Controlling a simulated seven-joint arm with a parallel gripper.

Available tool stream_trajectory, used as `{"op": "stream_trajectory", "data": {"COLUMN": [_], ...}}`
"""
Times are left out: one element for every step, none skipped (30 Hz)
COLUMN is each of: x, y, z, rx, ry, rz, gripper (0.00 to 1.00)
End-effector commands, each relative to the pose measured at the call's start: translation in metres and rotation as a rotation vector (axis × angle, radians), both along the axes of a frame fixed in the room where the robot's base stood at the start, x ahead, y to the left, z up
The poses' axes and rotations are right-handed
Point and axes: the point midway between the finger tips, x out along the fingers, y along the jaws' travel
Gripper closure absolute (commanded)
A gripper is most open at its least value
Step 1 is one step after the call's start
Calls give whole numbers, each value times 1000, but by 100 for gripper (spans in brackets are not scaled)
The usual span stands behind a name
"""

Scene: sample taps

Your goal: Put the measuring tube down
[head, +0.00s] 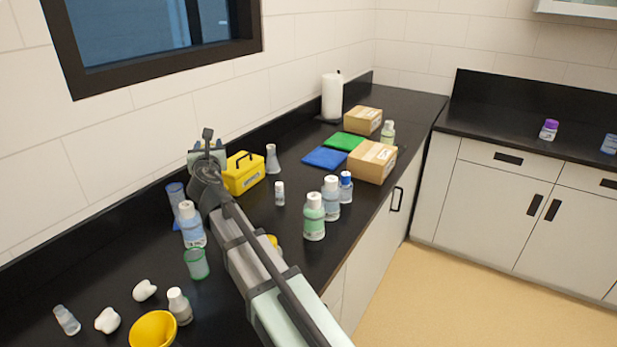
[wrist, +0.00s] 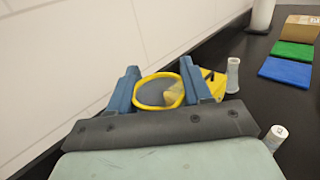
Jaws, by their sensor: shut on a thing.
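My gripper (wrist: 160,88) has its two blue fingers shut on a round, open-topped thing with a yellow rim, which I take to be the measuring tube (wrist: 139,91). Its inside looks grey, with something pale yellow at the right. In the head view my gripper (head: 207,157) is at the far end of my arm, near the wall and left of the yellow box (head: 243,172). My arm hides most of what it holds there. I cannot tell whether the tube's base touches the counter.
A clear bluish cylinder (head: 176,192) and a blue-white bottle (head: 191,224) stand left of my gripper. A green cup (head: 196,263) is nearer. Bare black counter shows around the small bottle.

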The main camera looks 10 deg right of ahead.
Motion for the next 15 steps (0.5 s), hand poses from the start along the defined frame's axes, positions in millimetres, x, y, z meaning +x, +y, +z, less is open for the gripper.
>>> {"op": "stream_trajectory", "data": {"x": [0, 0, 0, 0, 0, 0, 0, 0, 0, 0, -1, -1, -1, -1, 0], "y": [0, 0, 0, 0, 0, 0, 0, 0, 0, 0, 0, 0, 0, 0, 0], "z": [-4, -5, -7, -8, -8, -10, -11, -14, -18, -22, -26, -33, -37, -41, -47], "rx": [-2, -2, -1, 0, 0, 0, -1, -2, -2, -1, -3, -2, -3, -2, -3], "ry": [0, 0, 0, 0, 0, 0, 0, 0, 0, 1, 1, 2, 2, 2, 2], "rz": [0, 1, 1, 1, 1, 1, 1, 1, 1, 1, 1, 1, 2, 1, 1], "gripper": [95, 95, 95, 95, 95, 95, 95, 95, 95, 95, 95, 95, 95, 95, 95]}}
